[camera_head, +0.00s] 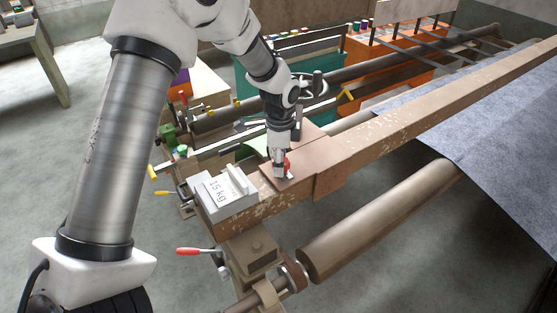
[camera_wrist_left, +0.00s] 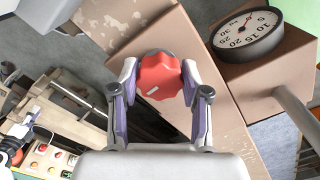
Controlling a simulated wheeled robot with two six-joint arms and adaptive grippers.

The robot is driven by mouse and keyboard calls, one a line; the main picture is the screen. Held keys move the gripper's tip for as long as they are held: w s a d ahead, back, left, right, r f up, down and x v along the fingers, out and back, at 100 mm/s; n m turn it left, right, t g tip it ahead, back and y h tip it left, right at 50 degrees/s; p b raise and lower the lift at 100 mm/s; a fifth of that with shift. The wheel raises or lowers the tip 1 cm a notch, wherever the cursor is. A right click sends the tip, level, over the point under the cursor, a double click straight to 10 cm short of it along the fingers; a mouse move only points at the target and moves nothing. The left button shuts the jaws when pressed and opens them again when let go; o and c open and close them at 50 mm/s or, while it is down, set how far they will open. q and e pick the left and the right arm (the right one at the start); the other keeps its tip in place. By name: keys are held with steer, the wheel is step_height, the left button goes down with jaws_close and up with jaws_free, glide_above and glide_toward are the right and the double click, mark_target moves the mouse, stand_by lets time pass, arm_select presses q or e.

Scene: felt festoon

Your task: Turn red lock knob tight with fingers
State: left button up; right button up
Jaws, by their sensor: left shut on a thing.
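The red lock knob (camera_wrist_left: 159,77) has a lobed edge and a short white mark on its face. It sits on the brown beam between the two fingers of my left gripper (camera_wrist_left: 160,82), which is shut on it. In the head view the left gripper (camera_head: 280,167) points down over the brown plate on the beam, and only a bit of the red knob (camera_head: 287,163) shows beside the fingers. My right gripper is in neither view.
A white block marked 15 kg (camera_head: 222,192) rests on the beam's near end. A round dial (camera_wrist_left: 246,35) stands near the knob in the wrist view. A red-handled lever (camera_head: 195,251) sticks out below. Grey felt (camera_head: 480,130) covers the right side.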

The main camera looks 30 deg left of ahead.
arm_select(q)
steer(key=shift+m, duration=0.8)
steer(key=shift+f, duration=0.1)
steer(key=o, duration=0.9)
steer(key=shift+o, duration=1.2)
steer(key=shift+d, duration=0.15)
steer(key=shift+w+d, duration=0.15)
steer(key=shift+r, duration=0.35)
step_height(320, 180, up, 11)
steer(key=shift+r, duration=0.15)
steer(key=shift+w, duration=0.1)
